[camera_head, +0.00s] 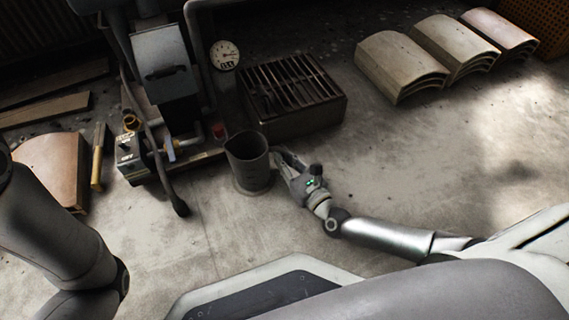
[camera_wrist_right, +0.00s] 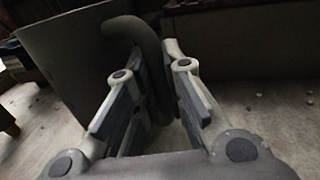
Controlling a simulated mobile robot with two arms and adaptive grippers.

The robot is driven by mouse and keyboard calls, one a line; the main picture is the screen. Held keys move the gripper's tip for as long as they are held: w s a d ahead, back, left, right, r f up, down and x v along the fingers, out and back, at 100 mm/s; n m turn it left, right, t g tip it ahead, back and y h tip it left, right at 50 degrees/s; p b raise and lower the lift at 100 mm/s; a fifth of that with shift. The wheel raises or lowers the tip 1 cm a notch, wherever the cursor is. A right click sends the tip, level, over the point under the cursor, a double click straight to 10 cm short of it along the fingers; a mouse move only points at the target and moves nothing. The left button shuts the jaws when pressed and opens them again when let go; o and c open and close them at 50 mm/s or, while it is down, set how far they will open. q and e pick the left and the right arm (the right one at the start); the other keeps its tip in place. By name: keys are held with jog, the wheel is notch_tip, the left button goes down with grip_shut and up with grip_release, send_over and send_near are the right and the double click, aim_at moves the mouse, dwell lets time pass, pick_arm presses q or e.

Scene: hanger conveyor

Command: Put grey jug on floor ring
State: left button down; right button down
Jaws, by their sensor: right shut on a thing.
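The grey jug (camera_head: 248,158) stands upright, open side up, low at the floor in the middle of the head view. In the right wrist view its wall (camera_wrist_right: 75,60) fills the upper left, with its curved handle (camera_wrist_right: 134,32) beside it. My right gripper (camera_head: 279,158) is at the jug's right side, and its fingers (camera_wrist_right: 158,58) are shut on the handle. A pale round edge (camera_head: 250,191) shows at the jug's foot. I cannot tell whether it is the floor ring or part of the jug, or whether the jug touches the floor. My left gripper is out of view.
A slatted dark metal box (camera_head: 292,98) stands just behind the jug. A machine with a grey housing (camera_head: 165,65) and a round gauge (camera_head: 225,55) is at the back left. Curved blocks (camera_head: 400,66) lie at the back right. Floor right of my right arm is clear.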

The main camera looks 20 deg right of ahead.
jog(key=shift+f, duration=0.1)
jog(key=c, duration=1.5)
grip_release()
jog(key=shift+f, duration=0.15)
jog(key=p+v, duration=0.2)
jog(key=v, duration=0.3)
jog(key=p+v, duration=0.2)
jog(key=v, duration=0.3)
jog(key=shift+s+d+r+p, duration=0.15)
jog(key=shift+s+r+p, duration=0.05)
jog(key=shift+s+p, duration=0.1)
jog(key=shift+s+d+f, duration=0.1)
jog(key=shift+s+d, duration=0.05)
jog(key=shift+s, duration=0.55)
